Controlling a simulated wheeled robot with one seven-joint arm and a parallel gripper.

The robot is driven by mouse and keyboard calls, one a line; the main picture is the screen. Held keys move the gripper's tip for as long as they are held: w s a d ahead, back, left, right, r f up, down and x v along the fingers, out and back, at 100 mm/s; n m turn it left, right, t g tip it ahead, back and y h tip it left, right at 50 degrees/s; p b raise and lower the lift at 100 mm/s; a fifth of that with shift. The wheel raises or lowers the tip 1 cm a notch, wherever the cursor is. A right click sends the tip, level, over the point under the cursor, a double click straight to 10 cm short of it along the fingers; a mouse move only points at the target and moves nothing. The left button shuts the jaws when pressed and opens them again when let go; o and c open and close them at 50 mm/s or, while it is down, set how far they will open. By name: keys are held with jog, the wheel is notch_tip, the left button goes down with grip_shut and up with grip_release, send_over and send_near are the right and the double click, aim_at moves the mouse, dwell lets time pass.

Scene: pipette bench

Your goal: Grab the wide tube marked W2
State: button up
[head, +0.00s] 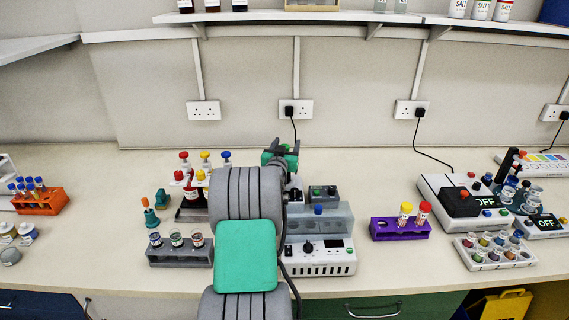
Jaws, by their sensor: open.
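No W2 label is readable in the head view, so I cannot tell which tube bears it. Two wide tubes, one with a yellow cap (405,213) and one with a red cap (423,213), stand upright in a purple rack (400,232) right of my arm. A grey rack (179,258) left of my arm holds three short, wide vessels (176,239). Their marks are too small to read. My green gripper (281,154) is open beyond the grey-and-white device, apart from both racks. My arm hides part of the bench and device.
A stand with several coloured-cap items (205,160) is close left of my arm. A grey-and-white device (322,262) lies close right. An orange rack (40,203) is far left; a white vial tray (494,258) is right. The bench behind the purple rack is clear.

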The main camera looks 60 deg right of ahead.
jog(key=shift+c, duration=0.5)
grip_shut()
dwell(0.3)
